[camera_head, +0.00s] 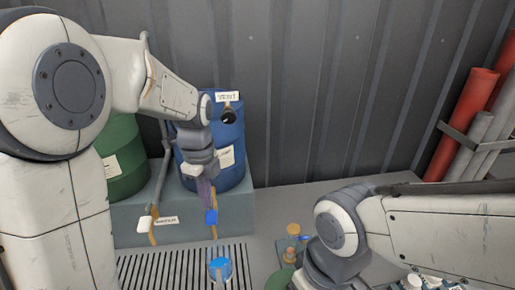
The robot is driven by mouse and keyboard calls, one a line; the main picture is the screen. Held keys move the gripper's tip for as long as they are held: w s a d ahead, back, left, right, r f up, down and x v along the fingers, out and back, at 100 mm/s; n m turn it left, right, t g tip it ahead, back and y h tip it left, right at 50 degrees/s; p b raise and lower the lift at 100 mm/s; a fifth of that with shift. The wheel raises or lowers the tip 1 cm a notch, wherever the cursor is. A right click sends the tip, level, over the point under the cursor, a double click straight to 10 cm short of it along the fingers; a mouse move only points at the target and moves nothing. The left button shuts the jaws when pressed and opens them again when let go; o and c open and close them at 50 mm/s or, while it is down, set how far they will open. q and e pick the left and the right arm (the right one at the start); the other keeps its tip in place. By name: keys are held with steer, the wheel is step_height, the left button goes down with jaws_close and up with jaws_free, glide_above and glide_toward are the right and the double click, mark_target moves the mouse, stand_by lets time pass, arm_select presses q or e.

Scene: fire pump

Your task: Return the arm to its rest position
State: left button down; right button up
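My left arm comes in from the left and reaches forward over the grate. Its wrist and gripper (206,192) hang down in front of the blue barrel (231,140). The fingers are small and dark here, and I cannot tell whether they are open or shut. A blue-tipped piece (211,217) shows just below them; whether they touch it is unclear. My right arm comes in from the right, bent down at the wrist near the bottom edge. Its fingers are out of the picture.
A green barrel (123,160) stands left of the blue one on a grey ledge (235,213). A floor grate (185,268) with a blue-topped item (220,268) lies in front. Small coloured parts (293,230) sit beside my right wrist. Red pipes (463,120) lean at the right wall.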

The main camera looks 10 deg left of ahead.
arm_select(q)
steer(key=s+d+f+n+b, duration=0.5)
steer(key=s+d+f+n, duration=0.1)
steer(key=s, duration=0.4)
steer(key=s+d+f+n+h+b, duration=0.1)
steer(key=s+d+f+n+b, duration=0.5)
steer(key=s, duration=0.5)
steer(key=shift+d+f+n, duration=0.35)
steer(key=shift+d+n, duration=0.35)
steer(key=shift+n, duration=0.1)
steer(key=shift+w, duration=0.1)
stand_by(0.9)
